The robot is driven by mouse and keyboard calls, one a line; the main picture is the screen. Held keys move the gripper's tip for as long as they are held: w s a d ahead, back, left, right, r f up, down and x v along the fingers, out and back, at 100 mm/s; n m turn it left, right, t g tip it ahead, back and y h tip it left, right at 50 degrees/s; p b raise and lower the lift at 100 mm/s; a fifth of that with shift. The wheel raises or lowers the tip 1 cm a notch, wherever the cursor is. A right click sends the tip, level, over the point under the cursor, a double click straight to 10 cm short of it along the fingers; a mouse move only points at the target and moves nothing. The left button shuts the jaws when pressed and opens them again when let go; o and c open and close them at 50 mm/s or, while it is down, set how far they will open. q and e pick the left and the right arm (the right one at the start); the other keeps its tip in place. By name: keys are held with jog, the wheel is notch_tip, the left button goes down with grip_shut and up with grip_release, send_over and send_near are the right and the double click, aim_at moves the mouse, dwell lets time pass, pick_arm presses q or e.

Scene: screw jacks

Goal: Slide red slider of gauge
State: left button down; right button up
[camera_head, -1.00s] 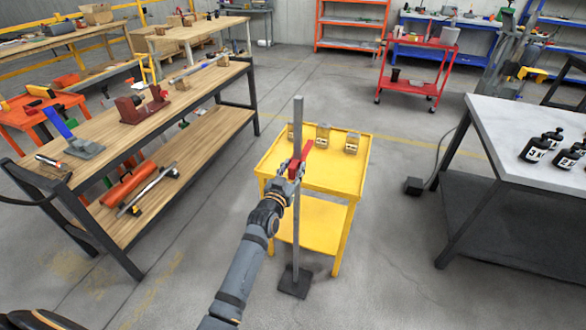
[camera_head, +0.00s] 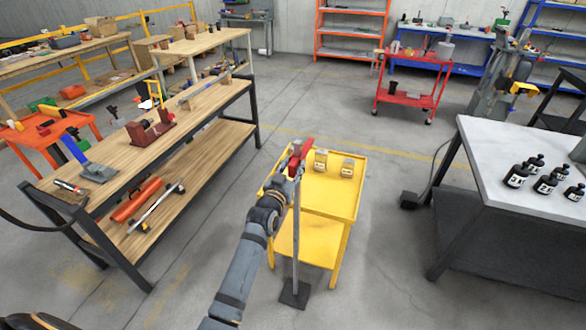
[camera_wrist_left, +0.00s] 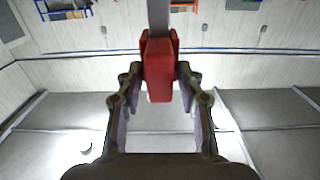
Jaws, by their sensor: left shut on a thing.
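The gauge is a thin grey upright post (camera_head: 296,235) on a dark square base (camera_head: 294,294), standing on the floor in front of the yellow table. Its red slider (camera_head: 302,148) sits at the top of the visible post. My left gripper (camera_head: 297,171) is shut on the slider from the near side. In the left wrist view the slider (camera_wrist_left: 159,65) is between the two fingers of my left gripper (camera_wrist_left: 160,78), with the grey post running from it to the top edge. The gripper partly hides the slider in the head view. My right gripper is not in view.
The yellow table (camera_head: 338,203) stands just behind the gauge and holds small yellowish blocks. A wooden workbench (camera_head: 160,151) is on the left. A grey-topped table (camera_head: 482,151) with dark bottles is on the right. Floor is open on either side of the gauge.

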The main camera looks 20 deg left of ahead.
pick_arm(q)
jog(key=shift+r, duration=0.9)
jog(key=shift+f, duration=0.1)
jog(key=c, duration=1.2)
grip_release()
jog(key=shift+o, duration=0.2)
jog(key=shift+s+f, duration=0.1)
jog(key=shift+f, duration=0.05)
jog(key=s, duration=1.1)
jog(key=shift+s+a, duration=0.2)
jog(key=shift+s, duration=0.2)
